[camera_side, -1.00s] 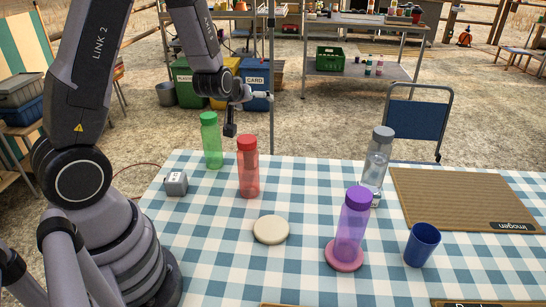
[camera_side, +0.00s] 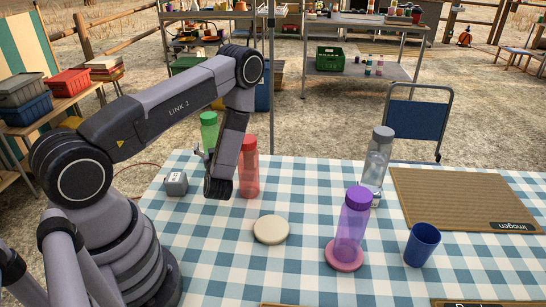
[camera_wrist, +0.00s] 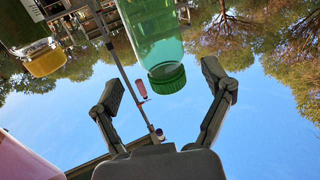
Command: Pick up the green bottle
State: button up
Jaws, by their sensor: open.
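The green bottle (camera_side: 209,126) stands upright at the back left of the checked table; the arm hides its lower part. In the wrist view the picture is upside down, and the bottle (camera_wrist: 150,35) hangs from the top with its green cap lowest, near the space between the fingertips. My gripper (camera_wrist: 163,83) is open, one finger on each side, with nothing held. In the side view my gripper (camera_side: 204,157) is mostly hidden behind my wrist, close to the bottle. Contact cannot be told.
A red bottle (camera_side: 249,168) stands close to the right of my wrist. A purple bottle (camera_side: 352,225), a clear bottle (camera_side: 376,160), a blue cup (camera_side: 422,244) and a cream disc (camera_side: 271,230) are farther right.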

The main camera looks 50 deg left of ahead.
aim_at(210, 128)
jog(key=x, duration=0.9)
jog(key=shift+w+a, duration=0.25)
jog(key=shift+c, duration=0.3)
jog(key=c, duration=1)
